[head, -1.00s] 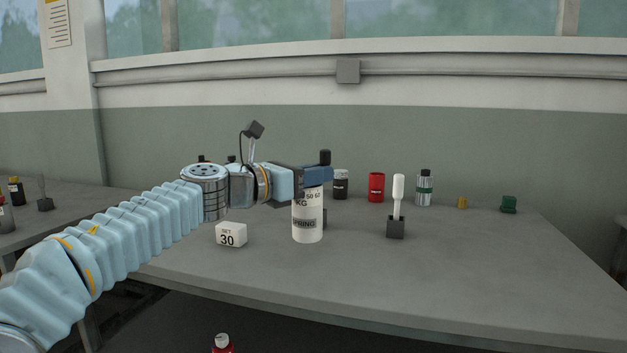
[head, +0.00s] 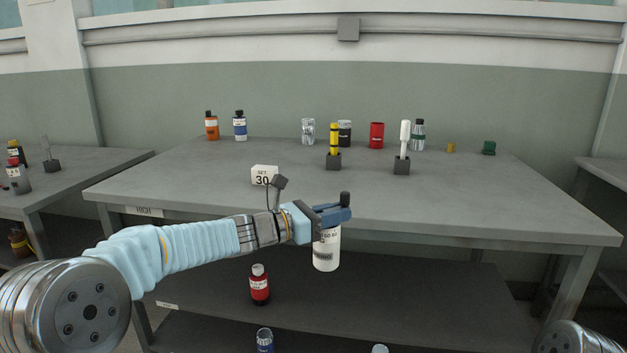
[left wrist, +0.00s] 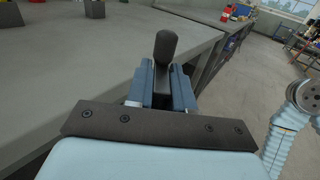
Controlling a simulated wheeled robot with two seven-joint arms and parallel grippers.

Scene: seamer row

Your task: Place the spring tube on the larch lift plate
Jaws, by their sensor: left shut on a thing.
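The spring tube (head: 326,252) is a white cylinder with dark lettering. It hangs upright below my left gripper (head: 332,214), whose blue fingers are shut on its top. It is in front of the bench's front edge, above the lower shelf as seen in the head view. In the left wrist view the blue jaws (left wrist: 164,90) show with a dark upright knob between them; the tube's white body is hidden there. I cannot make out a plate marked larch in these frames. My right gripper is out of view.
The grey bench (head: 430,200) holds a white "SET 30" block (head: 264,175), a yellow stick in a dark holder (head: 333,161), a white-handled tool (head: 403,150) and a red can (head: 376,135). A red bottle (head: 260,285) stands below. The bench's front right is clear.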

